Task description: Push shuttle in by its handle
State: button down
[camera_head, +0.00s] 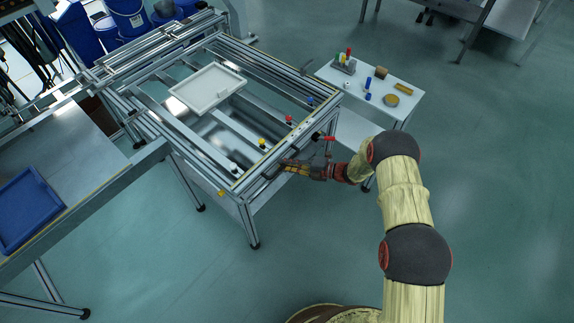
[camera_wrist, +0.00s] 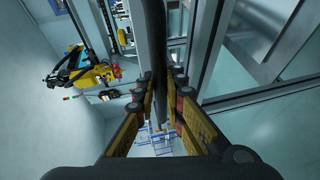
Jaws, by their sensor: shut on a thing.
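My gripper (camera_head: 284,164) is at the near right edge of the aluminium-profile fixture (camera_head: 213,183). In the wrist view its two fingers (camera_wrist: 163,88) are closed around a dark bar-shaped handle (camera_wrist: 155,35), which runs up out of the picture between them.
White, yellow (camera_head: 262,143), red (camera_head: 289,119) and blue knobs line the fixture's right rail. A red-handled lever (camera_head: 328,138) stands beside my gripper. A white side table (camera_head: 388,82) holds small parts. A bench with a blue tray (camera_head: 30,207) is at left.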

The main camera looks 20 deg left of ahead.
jog(key=shift+w+a, duration=0.1)
jog(key=shift+a, duration=0.05)
jog(key=c, duration=2.2)
grip_release()
jog(key=shift+a, duration=0.15)
jog(key=o, duration=0.4)
jog(key=shift+c, duration=0.2)
jog(key=d+r, duration=0.2)
jog(key=d, duration=1)
jog(key=shift+w, duration=0.3)
jog(key=shift+r, duration=0.1)
